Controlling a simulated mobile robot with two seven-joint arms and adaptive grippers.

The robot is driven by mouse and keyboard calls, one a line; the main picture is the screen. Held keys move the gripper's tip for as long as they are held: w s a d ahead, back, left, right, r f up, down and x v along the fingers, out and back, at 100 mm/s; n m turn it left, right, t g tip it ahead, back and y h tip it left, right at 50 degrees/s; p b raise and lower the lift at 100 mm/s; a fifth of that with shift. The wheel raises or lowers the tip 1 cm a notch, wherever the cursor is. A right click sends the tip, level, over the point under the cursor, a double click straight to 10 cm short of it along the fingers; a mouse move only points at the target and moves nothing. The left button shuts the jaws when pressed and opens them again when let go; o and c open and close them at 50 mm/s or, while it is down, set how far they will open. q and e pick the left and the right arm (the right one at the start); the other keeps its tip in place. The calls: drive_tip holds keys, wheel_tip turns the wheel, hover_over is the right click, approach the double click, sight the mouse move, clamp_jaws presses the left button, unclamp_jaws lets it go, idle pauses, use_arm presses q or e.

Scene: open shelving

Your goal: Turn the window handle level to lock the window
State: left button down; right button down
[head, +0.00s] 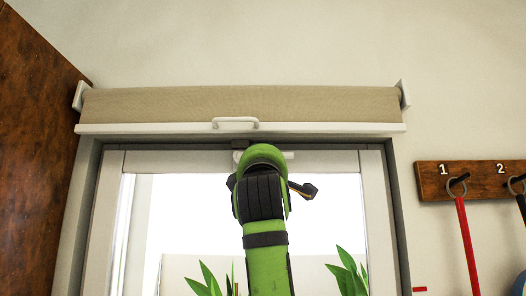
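The window (372,190) has a pale frame and bright glass. A small white piece, apparently the window handle (289,155), shows on the frame's top rail, at both sides of my arm's green top. What shows of it looks about level; its middle is hidden. My green and black arm rises from the bottom centre in front of the glass. It seems to be the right arm, as it leans slightly left. Dark parts of the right gripper (268,187) stick out on both sides of the wrist. Its fingertips and any contact with the handle are hidden. My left gripper is not visible.
A rolled beige blind (330,104) with a white bar and pull handle (235,124) hangs above the window. A brown wooden panel (35,150) stands at left. At right, a numbered hook board (430,181) holds a red-handled tool (466,245). Green plants (347,276) show low behind.

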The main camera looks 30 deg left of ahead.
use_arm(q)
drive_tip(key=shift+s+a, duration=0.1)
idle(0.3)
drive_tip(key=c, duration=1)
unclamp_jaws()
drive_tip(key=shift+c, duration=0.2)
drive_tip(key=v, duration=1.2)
